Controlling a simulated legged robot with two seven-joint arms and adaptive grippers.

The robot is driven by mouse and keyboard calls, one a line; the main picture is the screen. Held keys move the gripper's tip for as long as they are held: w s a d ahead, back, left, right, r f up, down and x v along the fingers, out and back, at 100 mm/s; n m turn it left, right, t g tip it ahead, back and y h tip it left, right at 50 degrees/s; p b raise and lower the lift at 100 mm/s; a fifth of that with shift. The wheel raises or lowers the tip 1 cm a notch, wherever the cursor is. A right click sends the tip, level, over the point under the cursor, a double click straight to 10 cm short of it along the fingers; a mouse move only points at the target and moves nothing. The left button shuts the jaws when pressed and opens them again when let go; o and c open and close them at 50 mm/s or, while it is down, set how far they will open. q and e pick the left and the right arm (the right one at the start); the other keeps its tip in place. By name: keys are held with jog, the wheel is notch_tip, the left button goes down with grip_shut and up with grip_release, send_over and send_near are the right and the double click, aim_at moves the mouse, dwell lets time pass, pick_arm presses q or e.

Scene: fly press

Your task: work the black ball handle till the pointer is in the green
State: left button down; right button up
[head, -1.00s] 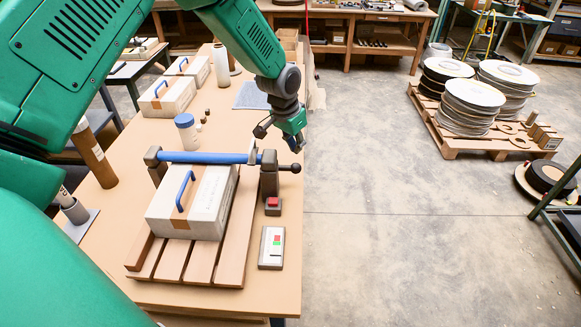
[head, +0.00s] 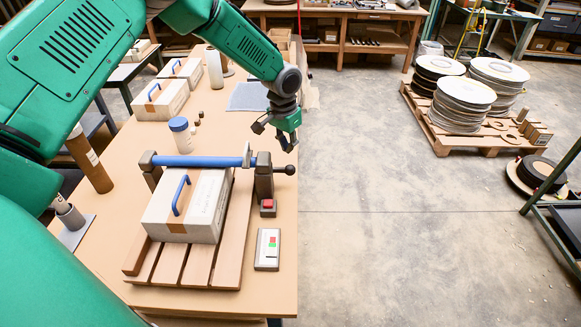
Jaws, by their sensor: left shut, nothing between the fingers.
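The black ball handle (head: 291,170) sticks out to the right from the dark post (head: 264,178) at the right end of a blue bar (head: 200,161). My left gripper (head: 274,138) is shut and empty, just above and behind the handle, with a small gap seeming to lie between them. A white panel (head: 267,250) with red and green marks lies on the bench in front of the post. Its pointer is too small to read. My right gripper is not in view.
A white box with a blue handle (head: 187,205) sits on wooden slats under the bar. A red button (head: 268,204) stands between post and panel. A blue-capped jar (head: 181,137) stands behind the bar.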

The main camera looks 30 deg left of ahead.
aim_at(289, 166)
pick_arm(q)
jog(key=f+b, duration=0.1)
jog(key=f, duration=0.1)
jog(key=f+b, duration=0.1)
jog(key=f, duration=0.1)
jog(key=f+b, duration=0.2)
jog(key=shift+w, duration=0.3)
jog(key=shift+r, duration=0.1)
